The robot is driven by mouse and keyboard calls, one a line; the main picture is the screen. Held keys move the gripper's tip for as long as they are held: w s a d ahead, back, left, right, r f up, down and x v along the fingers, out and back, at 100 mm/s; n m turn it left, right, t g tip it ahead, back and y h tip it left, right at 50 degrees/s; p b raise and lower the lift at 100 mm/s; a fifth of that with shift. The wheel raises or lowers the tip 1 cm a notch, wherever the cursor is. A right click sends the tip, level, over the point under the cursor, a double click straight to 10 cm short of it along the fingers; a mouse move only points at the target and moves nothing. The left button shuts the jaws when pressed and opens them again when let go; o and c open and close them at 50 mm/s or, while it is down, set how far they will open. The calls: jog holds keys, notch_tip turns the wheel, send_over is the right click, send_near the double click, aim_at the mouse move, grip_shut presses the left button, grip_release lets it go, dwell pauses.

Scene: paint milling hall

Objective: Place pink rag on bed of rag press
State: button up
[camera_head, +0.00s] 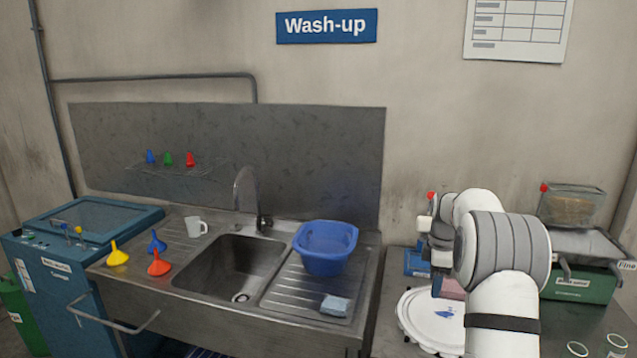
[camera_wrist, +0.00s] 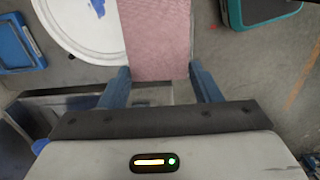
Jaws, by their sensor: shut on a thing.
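A pink rag (camera_wrist: 158,40) is held between the two blue fingers of my gripper (camera_wrist: 160,76) and extends ahead of them in the wrist view. A small part of the pink rag (camera_head: 453,289) shows in the head view, beside my white and grey arm. It is above the right-hand bench, close to a white round lid (camera_head: 432,318). My arm hides much of the gripper and rag there. I cannot identify the rag press or its bed with certainty in either view.
A sink with a blue basin (camera_head: 326,248) and a light blue sponge (camera_head: 335,306) is left of the bench. Funnels and a white mug (camera_head: 196,227) stand left of the sink. A green machine (camera_head: 578,284) stands at the right. A blue tray (camera_wrist: 17,42) lies beside the lid.

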jog(key=shift+a+r, duration=0.1)
jog(key=shift+r, duration=0.1)
jog(key=s+a+f+m, duration=0.7)
jog(key=s+a+f, duration=0.1)
jog(key=f, duration=0.2)
jog(key=s+a+f+m, duration=0.7)
jog(key=a+f+m, duration=0.1)
jog(key=f, duration=0.2)
notch_tip(320, 180, down, 10)
jog(key=b, duration=1)
jog(key=shift+d+r, duration=0.15)
